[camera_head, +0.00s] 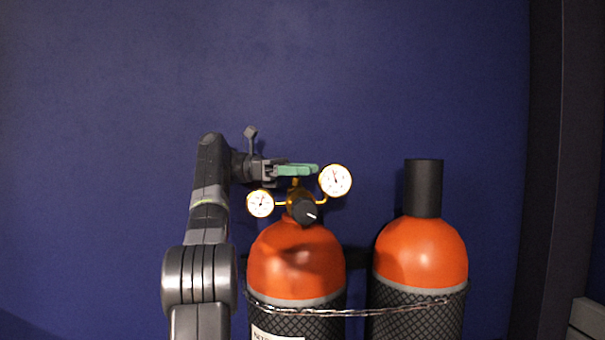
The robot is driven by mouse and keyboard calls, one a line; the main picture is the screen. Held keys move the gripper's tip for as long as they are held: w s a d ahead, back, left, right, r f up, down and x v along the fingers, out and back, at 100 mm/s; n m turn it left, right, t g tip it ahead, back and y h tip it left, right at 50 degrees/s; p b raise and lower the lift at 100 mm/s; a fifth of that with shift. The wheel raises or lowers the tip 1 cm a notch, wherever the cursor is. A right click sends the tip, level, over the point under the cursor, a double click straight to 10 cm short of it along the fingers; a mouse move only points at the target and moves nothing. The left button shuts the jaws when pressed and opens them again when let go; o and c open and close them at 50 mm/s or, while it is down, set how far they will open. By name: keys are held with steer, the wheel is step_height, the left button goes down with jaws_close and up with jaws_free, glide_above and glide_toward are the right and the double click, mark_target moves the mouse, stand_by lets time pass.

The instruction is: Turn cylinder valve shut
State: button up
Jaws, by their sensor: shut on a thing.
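The left cylinder (296,262) is orange with a netted dark lower body. A green valve handle (300,169) sits on top of its brass fitting and lies about level, pointing left and right. My gripper (275,171) comes in from the left and is shut on the left end of the green handle. Below the handle are a black knob (305,211) with a white mark and two round white gauges, the left one (260,204) lower and the right one (335,181) higher. The fingertips are small in the view, and their exact contact is hard to see.
A second orange cylinder (420,255) with a black cap (423,188) stands close to the right. A chain (360,312) runs across both cylinders. A plain blue wall (300,70) is behind, and a dark post (565,150) stands at the far right.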

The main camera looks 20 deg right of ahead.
steer(key=o, duration=1)
steer(key=shift+c, duration=0.2)
steer(key=shift+r, duration=0.15)
step_height(320, 180, up, 10)
steer(key=p, duration=0.9)
